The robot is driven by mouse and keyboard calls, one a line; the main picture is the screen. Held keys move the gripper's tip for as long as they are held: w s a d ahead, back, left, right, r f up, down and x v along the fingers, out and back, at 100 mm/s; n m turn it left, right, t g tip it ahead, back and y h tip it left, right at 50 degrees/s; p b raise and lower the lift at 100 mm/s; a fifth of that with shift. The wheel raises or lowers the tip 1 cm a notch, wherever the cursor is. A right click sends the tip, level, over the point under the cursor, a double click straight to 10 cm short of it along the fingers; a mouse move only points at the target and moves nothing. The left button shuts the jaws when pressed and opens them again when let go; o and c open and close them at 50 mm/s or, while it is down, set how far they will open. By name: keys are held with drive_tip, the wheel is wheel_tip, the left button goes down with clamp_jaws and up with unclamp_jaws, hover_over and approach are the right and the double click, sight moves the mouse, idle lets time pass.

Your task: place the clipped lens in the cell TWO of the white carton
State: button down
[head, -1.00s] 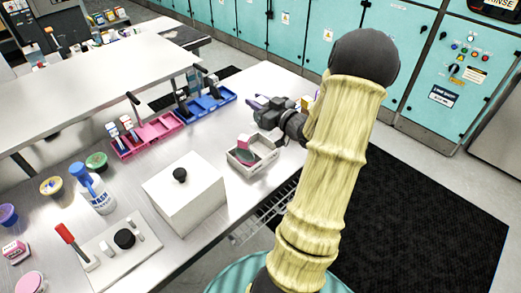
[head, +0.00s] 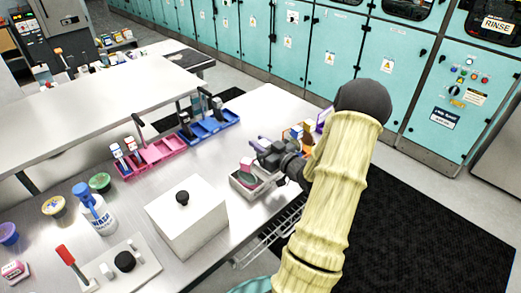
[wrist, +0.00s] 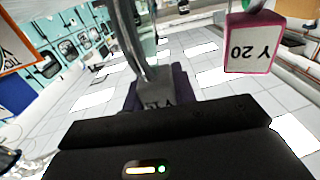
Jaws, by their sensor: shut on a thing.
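My gripper (head: 262,146) hangs just behind and above the white carton (head: 258,189), overlapping its far right part in the head view. In the wrist view my gripper (wrist: 158,92), with dark purple fingers, is shut on the clipped lens (wrist: 150,60). What shows of it there is a long grey clip rising to the top edge, with a small printed label at its base. The lens itself cannot be made out. The carton's cells are partly hidden by the gripper, and no cell label is readable. A pink-and-white block (head: 246,165) stands in the carton's left part.
A pink-edged block marked Y 20 (wrist: 250,45) shows in the wrist view. A white box with a black knob (head: 187,225) stands left of the carton. Pink (head: 160,150) and blue (head: 213,125) trays lie behind.

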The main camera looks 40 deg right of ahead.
drive_tip(key=shift+f, duration=1.4)
drive_tip(key=shift+f, duration=0.15)
drive_tip(key=c, duration=1.1)
unclamp_jaws()
drive_tip(key=shift+c, duration=0.2)
drive_tip(key=shift+s, duration=0.1)
drive_tip(key=s+d+b, duration=0.1)
drive_tip(key=s+b, duration=0.1)
drive_tip(key=s, duration=0.9)
drive_tip(key=shift+s, duration=0.4)
